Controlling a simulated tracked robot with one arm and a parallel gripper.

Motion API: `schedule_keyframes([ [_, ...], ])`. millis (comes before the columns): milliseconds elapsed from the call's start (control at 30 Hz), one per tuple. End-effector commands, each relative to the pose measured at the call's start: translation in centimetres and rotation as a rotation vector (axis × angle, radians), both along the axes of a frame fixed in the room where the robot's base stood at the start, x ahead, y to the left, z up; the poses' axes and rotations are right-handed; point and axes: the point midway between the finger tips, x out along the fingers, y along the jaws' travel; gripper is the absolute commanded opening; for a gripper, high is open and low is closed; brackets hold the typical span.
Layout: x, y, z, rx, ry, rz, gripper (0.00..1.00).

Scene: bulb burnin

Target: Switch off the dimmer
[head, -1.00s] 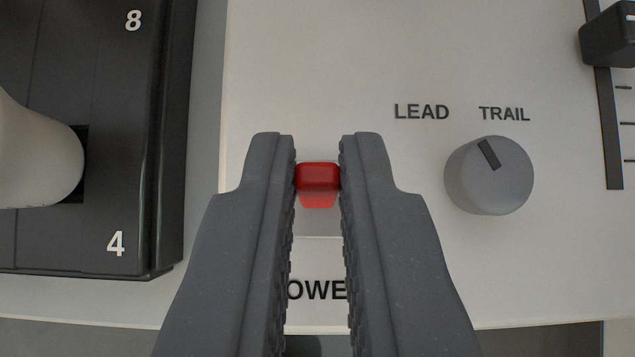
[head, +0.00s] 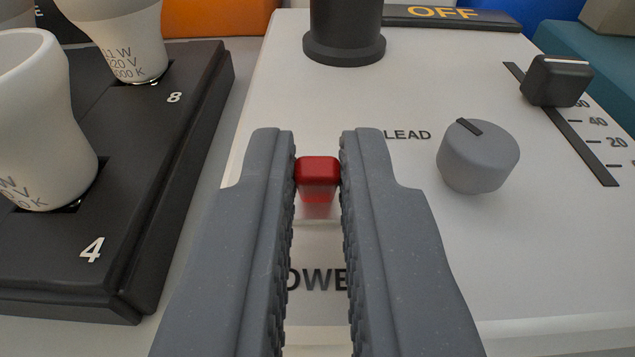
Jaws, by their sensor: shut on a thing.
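The dimmer is a white box (head: 420,255) filling the middle and right of the view. A small red power switch (head: 318,172) stands on it, above lettering that is partly hidden and shows "OWE". My gripper (head: 318,175) is shut on the red switch, with one finger touching each side. To the right is a grey knob (head: 478,156) with a dark pointer mark; "LEAD" shows beside it. A black slider (head: 556,80) sits in a slot near the top of its visible scale. A dark sign (head: 450,15) at the back reads "OFF".
A black socket board (head: 190,180) with white bulbs (head: 45,120) stands close on the left, marked 4 and 8. A black cylindrical post (head: 344,35) rises on the box beyond the switch. Orange, blue and teal objects lie behind.

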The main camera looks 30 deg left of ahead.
Motion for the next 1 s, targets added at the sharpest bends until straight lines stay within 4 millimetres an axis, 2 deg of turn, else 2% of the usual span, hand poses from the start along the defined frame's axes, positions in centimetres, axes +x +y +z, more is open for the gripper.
schedule_keyframes([
  [33,0.07,-0.30,-0.52,0.007,-0.006,-0.005,0.00],
  [667,-0.01,-0.36,-0.38,0.028,-0.037,-0.005,0.00],
  [700,-0.01,-0.36,-0.39,0.028,-0.036,-0.006,0.14],
  [767,-0.01,-0.35,-0.37,0.028,-0.038,-0.005,0.30],
  [800,-0.02,-0.32,-0.36,0.028,-0.038,-0.004,0.33],
  [1000,-0.07,-0.22,-0.28,0.028,-0.039,-0.002,0.33],
])
